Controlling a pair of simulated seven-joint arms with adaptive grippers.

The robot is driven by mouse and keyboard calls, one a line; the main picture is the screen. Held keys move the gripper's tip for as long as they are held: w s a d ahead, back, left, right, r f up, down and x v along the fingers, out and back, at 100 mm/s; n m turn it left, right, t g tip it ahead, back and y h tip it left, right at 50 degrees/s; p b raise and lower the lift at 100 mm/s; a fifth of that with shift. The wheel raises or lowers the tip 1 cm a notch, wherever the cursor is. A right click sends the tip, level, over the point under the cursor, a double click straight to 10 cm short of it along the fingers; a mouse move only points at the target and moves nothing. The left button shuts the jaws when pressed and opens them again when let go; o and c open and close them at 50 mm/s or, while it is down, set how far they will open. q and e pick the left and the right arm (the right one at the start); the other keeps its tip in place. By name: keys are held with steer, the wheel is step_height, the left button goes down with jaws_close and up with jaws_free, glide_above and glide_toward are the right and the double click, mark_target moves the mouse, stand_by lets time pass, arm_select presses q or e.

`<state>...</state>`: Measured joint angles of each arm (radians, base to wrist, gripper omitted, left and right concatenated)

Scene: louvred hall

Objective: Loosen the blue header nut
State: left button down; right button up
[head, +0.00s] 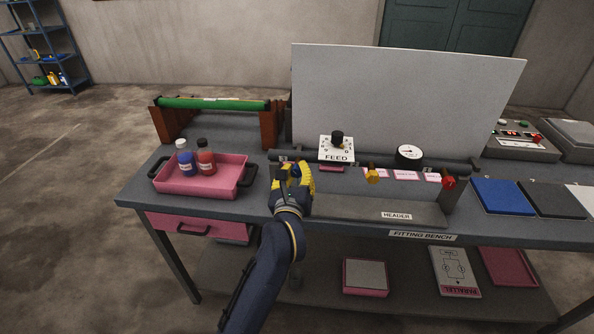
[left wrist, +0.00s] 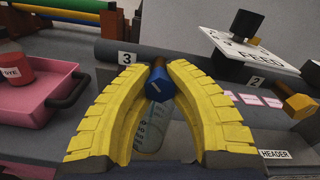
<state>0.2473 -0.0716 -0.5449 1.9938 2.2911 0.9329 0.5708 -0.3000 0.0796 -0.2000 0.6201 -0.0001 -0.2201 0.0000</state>
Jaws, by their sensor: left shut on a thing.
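The blue header nut (left wrist: 159,85) is a hexagonal piece on a short brownish stub by the label 3, at the left part of the dark header pipe (left wrist: 195,69). My left gripper (head: 293,171) has its yellow fingers on either side of the nut and is shut on it. In the head view the fingers mostly hide the nut. A yellow nut (head: 373,176) and a red nut (head: 448,182) sit farther right along the same pipe. My right gripper is in neither view.
A pink tray (head: 168,187) with a blue-filled bottle (head: 185,161) and a red-filled bottle (head: 206,160) stands left. A FEED dial (head: 337,149) and gauge (head: 409,154) sit above the pipe. A pale marked cylinder (left wrist: 153,132) shows below the nut. A grey panel (head: 400,95) rises behind.

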arm_select(q)
steer(key=shift+r+n, duration=0.15)
steer(key=shift+n, duration=1.45)
steer(key=c, duration=1.1)
jaws_free()
